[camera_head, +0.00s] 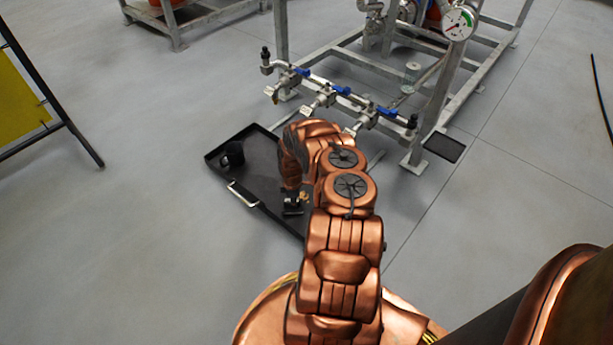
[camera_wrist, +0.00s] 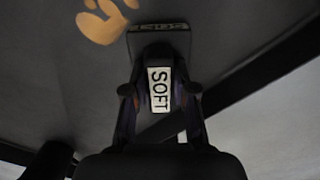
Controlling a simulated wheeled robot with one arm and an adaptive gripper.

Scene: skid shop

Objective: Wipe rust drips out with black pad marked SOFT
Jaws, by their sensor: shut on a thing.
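My gripper (camera_wrist: 160,95) is shut on the black pad (camera_wrist: 160,45), whose white label reads SOFT between the fingers. In the head view the gripper (camera_head: 292,198) is low over the black tray (camera_head: 258,178), partly hidden by my copper arm. Orange-brown rust drips (camera_wrist: 101,24) lie on the tray floor, just beyond and to the left of the pad in the wrist view. A small part of the drips (camera_head: 304,196) shows beside the gripper in the head view. Whether the pad touches the tray floor I cannot tell.
A black cup (camera_head: 232,154) stands in the tray's left corner. The tray has a raised rim and a pale handle (camera_head: 243,194). Blue-handled valves (camera_head: 341,91) on a steel frame (camera_head: 437,115) overhang the far side. A yellow-panelled stand (camera_head: 20,95) is left.

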